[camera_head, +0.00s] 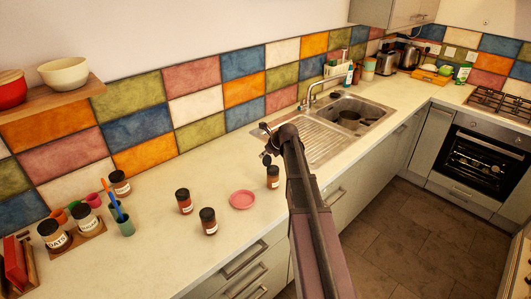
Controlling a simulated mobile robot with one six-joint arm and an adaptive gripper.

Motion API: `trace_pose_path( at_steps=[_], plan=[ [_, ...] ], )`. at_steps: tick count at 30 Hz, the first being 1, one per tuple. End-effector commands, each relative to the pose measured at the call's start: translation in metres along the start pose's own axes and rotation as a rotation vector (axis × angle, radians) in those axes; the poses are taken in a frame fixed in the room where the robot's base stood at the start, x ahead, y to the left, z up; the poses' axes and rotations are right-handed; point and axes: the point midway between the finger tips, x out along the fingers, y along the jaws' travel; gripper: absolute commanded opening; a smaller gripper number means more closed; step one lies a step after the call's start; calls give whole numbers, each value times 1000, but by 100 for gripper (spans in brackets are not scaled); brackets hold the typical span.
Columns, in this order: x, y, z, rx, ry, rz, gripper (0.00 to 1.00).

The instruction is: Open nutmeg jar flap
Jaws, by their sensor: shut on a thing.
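A small dark jar (273,178) with a pale label stands upright on the counter, just left of the sink's drainboard. Its label is too small to read, so I cannot confirm that it is the nutmeg jar. My gripper (266,157) is at the top of this jar, pointing down. It is shut on what seems to be the jar's flap; the fingertips and flap are small and dark and blend together. How far the flap is open cannot be made out.
Similar jars (184,201), (208,221) and a pink plate (242,199) stand left of the gripper. A green cup (124,223) and labelled jars (55,235) are farther left. The sink (350,113) lies behind my arm.

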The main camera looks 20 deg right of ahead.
Motion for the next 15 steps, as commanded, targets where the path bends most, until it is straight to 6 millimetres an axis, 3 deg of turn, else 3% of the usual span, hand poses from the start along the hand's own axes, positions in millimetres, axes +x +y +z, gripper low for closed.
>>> trace_pose_path(
  at_steps=[11,12,15],
  plan=[
    [0,1,-2,-2,10,1,0],
    [0,1,-2,-2,9,1,35],
    [0,1,-2,-2,8,1,60]
  ],
)
